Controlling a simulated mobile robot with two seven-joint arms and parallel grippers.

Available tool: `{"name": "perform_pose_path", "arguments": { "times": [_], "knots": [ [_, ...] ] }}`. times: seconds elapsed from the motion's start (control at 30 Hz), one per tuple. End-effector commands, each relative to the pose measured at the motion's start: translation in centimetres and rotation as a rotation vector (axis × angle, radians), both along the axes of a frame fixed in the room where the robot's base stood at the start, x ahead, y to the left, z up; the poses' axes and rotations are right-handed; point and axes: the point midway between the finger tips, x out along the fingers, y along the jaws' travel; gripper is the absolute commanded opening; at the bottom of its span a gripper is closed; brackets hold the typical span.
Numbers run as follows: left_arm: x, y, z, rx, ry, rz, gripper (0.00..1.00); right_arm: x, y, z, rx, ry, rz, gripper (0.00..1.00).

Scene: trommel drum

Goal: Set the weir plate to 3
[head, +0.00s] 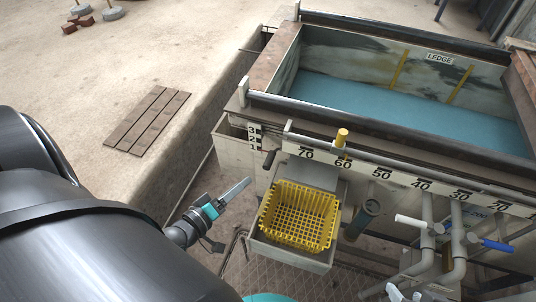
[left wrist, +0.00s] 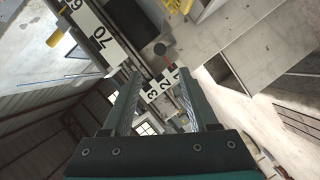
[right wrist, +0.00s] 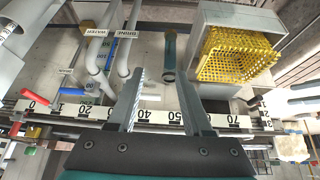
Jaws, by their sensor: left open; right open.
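The weir scale (head: 253,137), a white strip marked 3, 2, 1 from top to bottom, is at the tank's left corner. A dark-knobbed handle (head: 268,160) sits just below and right of the 1; its exact setting is hard to read. A grey plate (head: 312,173) stands behind the yellow basket; I cannot tell if it is the weir plate. My left gripper (head: 243,188) is open and empty, below and left of the knob. My right gripper (right wrist: 165,90) is open and empty.
A yellow basket (head: 300,215) sits in a grey box below the tank. A rail with a yellow slider (head: 342,137) runs above a 70-to-20 scale. Pipes with white (head: 411,222) and blue (head: 497,246) handles are at right. The floor at left is mostly clear.

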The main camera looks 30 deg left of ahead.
Motion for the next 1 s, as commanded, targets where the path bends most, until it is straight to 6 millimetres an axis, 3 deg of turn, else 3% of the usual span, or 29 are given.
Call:
{"name": "perform_pose_path", "arguments": {
  "times": [0.5,1.0],
  "knots": [
    [4.4,-0.4,-1.1,0.002,-0.001,0.000,0.59,3.1,3.8,-0.7,0.122,-0.271,0.052,0.50],
    [8.1,-0.8,-1.9,0.002,0.001,0.000,0.59,4.4,7.0,0.1,0.255,-0.523,0.075,0.50]
  ]
}}
